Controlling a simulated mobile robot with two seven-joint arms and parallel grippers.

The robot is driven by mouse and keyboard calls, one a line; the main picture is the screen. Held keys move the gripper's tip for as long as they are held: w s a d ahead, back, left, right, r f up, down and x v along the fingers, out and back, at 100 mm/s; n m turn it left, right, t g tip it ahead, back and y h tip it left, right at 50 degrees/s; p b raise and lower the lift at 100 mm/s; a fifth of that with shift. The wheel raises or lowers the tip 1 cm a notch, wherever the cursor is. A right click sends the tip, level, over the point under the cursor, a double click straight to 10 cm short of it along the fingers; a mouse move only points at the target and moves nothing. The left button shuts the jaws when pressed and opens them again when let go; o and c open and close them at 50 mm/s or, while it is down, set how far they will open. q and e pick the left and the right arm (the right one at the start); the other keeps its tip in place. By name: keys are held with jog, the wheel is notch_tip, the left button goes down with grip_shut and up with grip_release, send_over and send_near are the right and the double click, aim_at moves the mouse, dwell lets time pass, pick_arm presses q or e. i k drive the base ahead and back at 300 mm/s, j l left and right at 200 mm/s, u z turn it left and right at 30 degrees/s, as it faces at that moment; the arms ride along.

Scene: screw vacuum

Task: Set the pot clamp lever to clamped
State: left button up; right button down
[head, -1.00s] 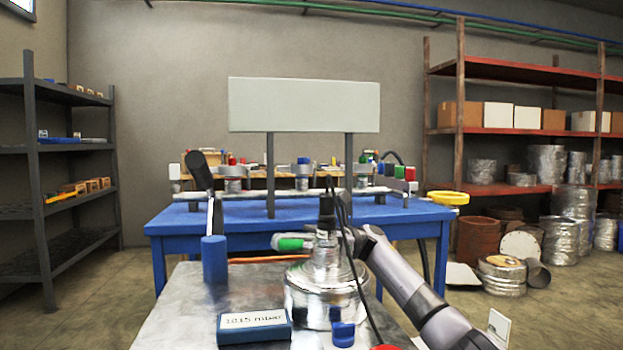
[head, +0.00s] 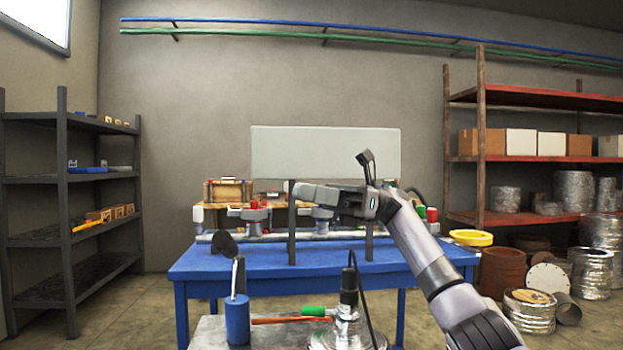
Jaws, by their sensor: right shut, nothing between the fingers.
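The silver metal pot (head: 345,338) shows at the bottom edge on the near metal bench, mostly cut off, with a black fitting and cable (head: 350,290) on top. A green grip (head: 313,311) sits at its left side, beside an orange-red bar (head: 280,320). A blue cylinder (head: 237,318) stands left of it, with a thin upright rod and dark round paddle (head: 227,245). I cannot tell which part is the clamp lever, or its setting. My right gripper (head: 302,192) is shut and empty, above the pot and pointing left. My left gripper is out of view.
A blue table (head: 210,263) stands behind, carrying a pipe with valves and a blank grey panel (head: 325,152) on posts. A yellow ring (head: 471,237) is at its right end. Shelves stand at left (head: 70,205) and right (head: 530,158).

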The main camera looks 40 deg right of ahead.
aim_at(313, 312)
jog(key=k+j, duration=0.15)
jog(key=j, duration=0.2)
jog(key=k+j, duration=0.2)
jog(key=j, duration=0.2)
jog(key=k+j, duration=0.15)
jog(key=j, duration=0.2)
jog(key=k+j, duration=0.2)
jog(key=j, duration=0.2)
jog(key=k+j, duration=0.15)
jog(key=j, duration=0.2)
